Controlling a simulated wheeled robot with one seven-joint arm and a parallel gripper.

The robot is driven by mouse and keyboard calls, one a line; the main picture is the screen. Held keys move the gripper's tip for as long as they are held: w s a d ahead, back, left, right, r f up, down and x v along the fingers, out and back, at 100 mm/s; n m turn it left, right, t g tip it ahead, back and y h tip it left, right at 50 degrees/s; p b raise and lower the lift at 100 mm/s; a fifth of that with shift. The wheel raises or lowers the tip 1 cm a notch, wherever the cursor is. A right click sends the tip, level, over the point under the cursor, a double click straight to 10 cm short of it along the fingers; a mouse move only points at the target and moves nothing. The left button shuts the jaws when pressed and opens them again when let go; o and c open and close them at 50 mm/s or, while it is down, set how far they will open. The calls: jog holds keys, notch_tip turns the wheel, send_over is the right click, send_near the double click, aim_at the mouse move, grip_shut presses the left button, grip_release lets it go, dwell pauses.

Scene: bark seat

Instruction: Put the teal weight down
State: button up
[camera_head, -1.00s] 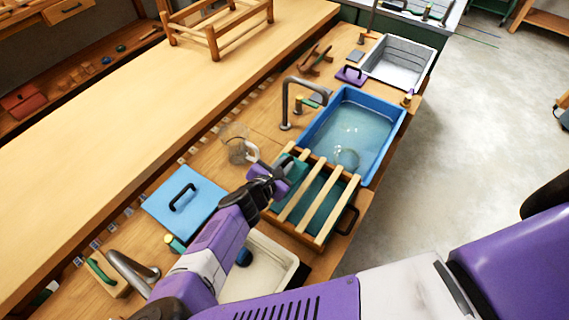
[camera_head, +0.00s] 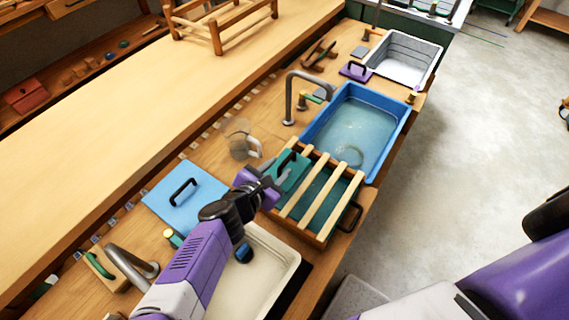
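The teal weight (camera_head: 293,176), a flat teal plate with a dark handle, rests at the left end of the slatted wooden rack (camera_head: 322,208). Its near-left edge is partly hidden by my gripper. My gripper (camera_head: 272,186) is just to the lower left of the weight's handle. Its purple jaws look spread apart, with nothing seen between them. The handle stands clear of the jaws.
A blue basin of water (camera_head: 338,113) adjoins the rack, with a tap (camera_head: 289,100) beside it. A glass jug (camera_head: 240,142) stands behind. A blue lid (camera_head: 177,210) lies left. A cream tray (camera_head: 285,262) lies in front. A purple lid (camera_head: 355,72) is farther back.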

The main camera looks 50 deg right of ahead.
jog(key=b+v, duration=0.1)
jog(key=v, duration=0.4)
jog(key=shift+a+r, duration=0.1)
jog(key=shift+a, duration=0.2)
jog(key=s+a+f+n+t+y, duration=0.1)
jog(key=s+a+n+t, duration=0.3)
jog(key=s+a+n, duration=0.6)
jog(key=s+a+n+t+y, duration=0.3)
jog(key=s+n, duration=0.5)
jog(key=n, duration=0.6)
jog(key=s+d+r+n+t+y, duration=0.1)
jog(key=s+r+n+t+y, duration=0.1)
jog(key=n, duration=1.3)
jog(key=s+d+r+n+t+y, duration=0.2)
jog(key=r+n+y, duration=0.4)
jog(key=n, duration=1)
jog(key=shift+s+r+t, duration=0.7)
jog(key=shift+r+t, duration=0.2)
jog(key=shift+r, duration=0.1)
